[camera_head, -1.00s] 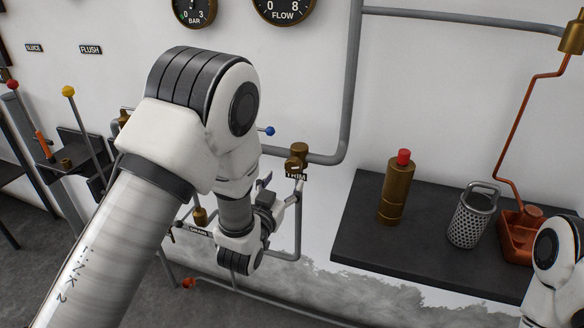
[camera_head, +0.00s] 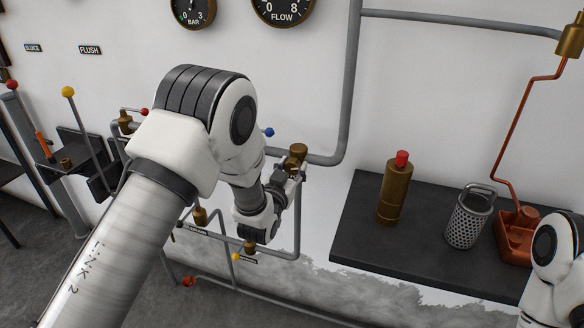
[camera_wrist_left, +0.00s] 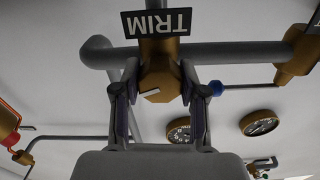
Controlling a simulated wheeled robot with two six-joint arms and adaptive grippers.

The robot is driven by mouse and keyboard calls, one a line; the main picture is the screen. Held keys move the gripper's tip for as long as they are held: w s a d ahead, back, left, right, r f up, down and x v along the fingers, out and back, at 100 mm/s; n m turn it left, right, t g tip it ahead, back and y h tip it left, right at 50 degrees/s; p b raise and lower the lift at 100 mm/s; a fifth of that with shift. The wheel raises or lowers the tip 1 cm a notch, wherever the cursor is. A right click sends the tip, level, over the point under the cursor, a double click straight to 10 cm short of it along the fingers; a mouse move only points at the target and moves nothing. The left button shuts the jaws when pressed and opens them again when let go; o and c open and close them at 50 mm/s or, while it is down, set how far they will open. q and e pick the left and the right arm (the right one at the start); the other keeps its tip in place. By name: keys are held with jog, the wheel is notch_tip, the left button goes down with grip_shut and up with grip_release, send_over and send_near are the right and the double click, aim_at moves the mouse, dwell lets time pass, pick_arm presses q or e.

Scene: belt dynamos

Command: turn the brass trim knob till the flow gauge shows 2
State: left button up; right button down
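The brass trim knob (camera_head: 297,152) sits on a grey wall pipe. In the left wrist view the knob (camera_wrist_left: 160,84) shows an eight-sided face with a pale mark, beside an upside-down TRIM label (camera_wrist_left: 156,23). My left gripper (camera_head: 288,170) is at the knob. In the wrist view its fingers (camera_wrist_left: 160,75) stand on either side of the knob, open, with narrow gaps. The flow gauge (camera_head: 283,10) is cut by the top edge in the head view, and its needle is not readable. My right gripper is out of view.
A pressure gauge (camera_head: 192,10) hangs left of the flow gauge. A blue-tipped lever (camera_head: 269,132) is close to my left arm. At the right, a dark shelf (camera_head: 365,245) holds a brass bottle (camera_head: 394,190), a perforated metal holder (camera_head: 468,218) and a copper-coloured tray (camera_head: 514,245).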

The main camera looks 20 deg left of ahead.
pick_arm(q)
jog(key=shift+n+b, duration=0.3)
jog(key=shift+b, duration=0.05)
jog(key=o, duration=1.2)
jog(key=shift+c, duration=0.2)
jog(key=s, duration=1.2)
jog(key=shift+a, duration=0.2)
